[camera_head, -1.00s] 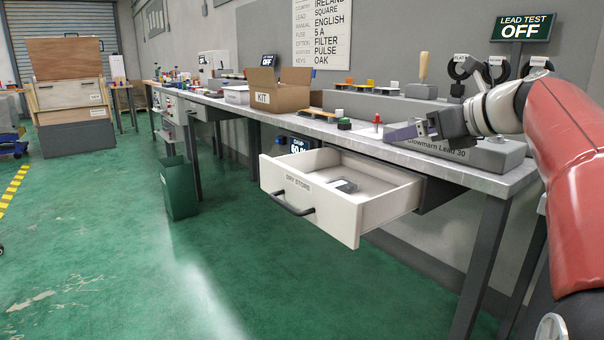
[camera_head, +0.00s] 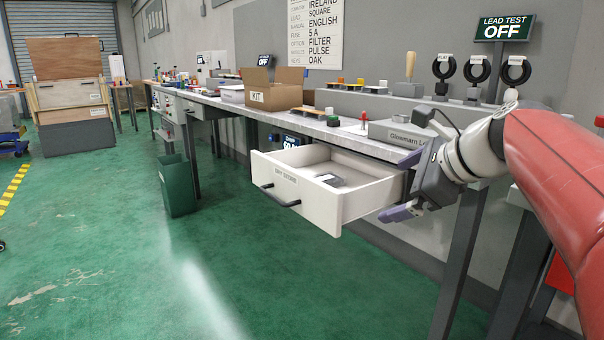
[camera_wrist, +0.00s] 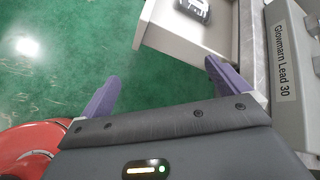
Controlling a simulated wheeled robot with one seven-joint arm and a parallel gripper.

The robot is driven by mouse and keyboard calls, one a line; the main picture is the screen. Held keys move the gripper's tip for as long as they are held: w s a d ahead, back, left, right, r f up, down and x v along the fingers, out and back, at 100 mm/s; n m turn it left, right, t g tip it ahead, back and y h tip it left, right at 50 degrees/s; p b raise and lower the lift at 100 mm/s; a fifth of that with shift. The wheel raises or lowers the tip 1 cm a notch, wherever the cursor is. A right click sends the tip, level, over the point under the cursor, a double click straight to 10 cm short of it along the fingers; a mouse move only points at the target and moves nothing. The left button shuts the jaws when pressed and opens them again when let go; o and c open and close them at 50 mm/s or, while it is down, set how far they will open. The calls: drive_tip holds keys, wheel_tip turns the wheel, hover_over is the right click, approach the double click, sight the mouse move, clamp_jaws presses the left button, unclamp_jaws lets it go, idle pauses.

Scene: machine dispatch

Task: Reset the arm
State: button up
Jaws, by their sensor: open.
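My gripper (camera_head: 400,187) is at the right in the head view, beside the right end of the open drawer, with the bench edge close behind it. Its two purple fingers are wide apart and nothing is between them. In the wrist view the gripper (camera_wrist: 165,85) shows green floor and part of the drawer beyond its fingers. My red arm reaches in from the right of the head view. The white drawer (camera_head: 283,205), marked DRY STORE, is pulled out under the bench. A small grey item (camera_head: 330,180) lies in it and also shows in the wrist view (camera_wrist: 193,8).
The grey bench (camera_head: 300,127) runs along the wall. A grey block (camera_wrist: 287,70) labelled Glowmarn Lead 30 sits near its edge.

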drive_tip(key=s+a+f+n+g+h, duration=0.1)
drive_tip(key=s+f+n+g+h, duration=0.2)
drive_tip(key=s+f+n, duration=1.8)
drive_tip(key=f+h, duration=0.1)
drive_tip(key=h, duration=0.2)
drive_tip(key=shift+s+a+f+n, duration=0.25)
drive_tip(key=shift+a+n, duration=0.05)
drive_tip(key=shift+a, duration=0.05)
